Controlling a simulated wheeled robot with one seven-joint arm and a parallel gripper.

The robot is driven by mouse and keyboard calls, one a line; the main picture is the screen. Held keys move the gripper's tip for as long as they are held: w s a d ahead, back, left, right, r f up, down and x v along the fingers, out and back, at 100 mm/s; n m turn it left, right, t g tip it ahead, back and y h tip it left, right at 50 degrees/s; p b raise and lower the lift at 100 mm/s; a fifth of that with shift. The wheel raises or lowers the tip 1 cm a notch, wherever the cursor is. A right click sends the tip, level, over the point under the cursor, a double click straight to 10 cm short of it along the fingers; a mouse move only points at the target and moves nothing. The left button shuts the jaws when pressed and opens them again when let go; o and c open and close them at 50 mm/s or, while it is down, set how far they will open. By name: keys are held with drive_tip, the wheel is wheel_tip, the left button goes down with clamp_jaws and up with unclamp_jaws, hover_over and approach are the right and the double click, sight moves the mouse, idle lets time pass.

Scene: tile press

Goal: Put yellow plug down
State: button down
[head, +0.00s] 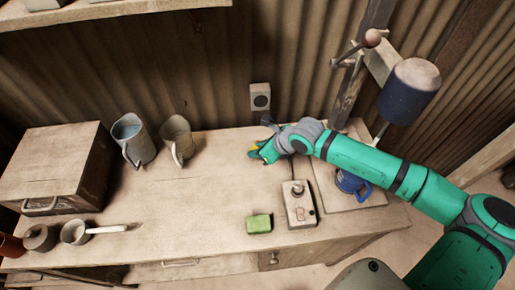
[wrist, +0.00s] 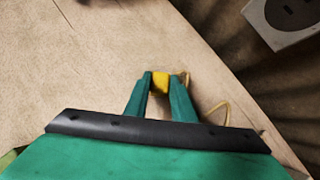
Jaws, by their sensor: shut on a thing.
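My gripper (head: 259,152) is over the back part of the wooden workbench, near the corrugated wall. It is shut on the yellow plug, and only a small bit of yellow shows in the head view. In the wrist view the yellow plug (wrist: 161,82) sits between the two green fingertips of my gripper (wrist: 162,85), close above the bench top. A pale cord (wrist: 217,107) shows to the right of the fingers. I cannot tell whether the plug touches the bench. A wall socket (head: 260,97) is on the wall behind; it also shows at the top right of the wrist view (wrist: 285,18).
A control box (head: 299,208) with a knob and a green block (head: 259,223) are in front of my gripper. A press with a blue head (head: 408,90) stands at right. Two jugs (head: 133,140) (head: 177,139) and a wooden box (head: 62,168) are at left. The bench middle is clear.

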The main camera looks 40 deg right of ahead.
drive_tip(key=shift+f, duration=0.25)
drive_tip(key=c, duration=1.5)
unclamp_jaws()
drive_tip(key=shift+r, duration=0.5)
drive_tip(key=v, duration=1.2)
drive_tip(key=shift+r, duration=0.15)
drive_tip(key=shift+a, duration=0.1)
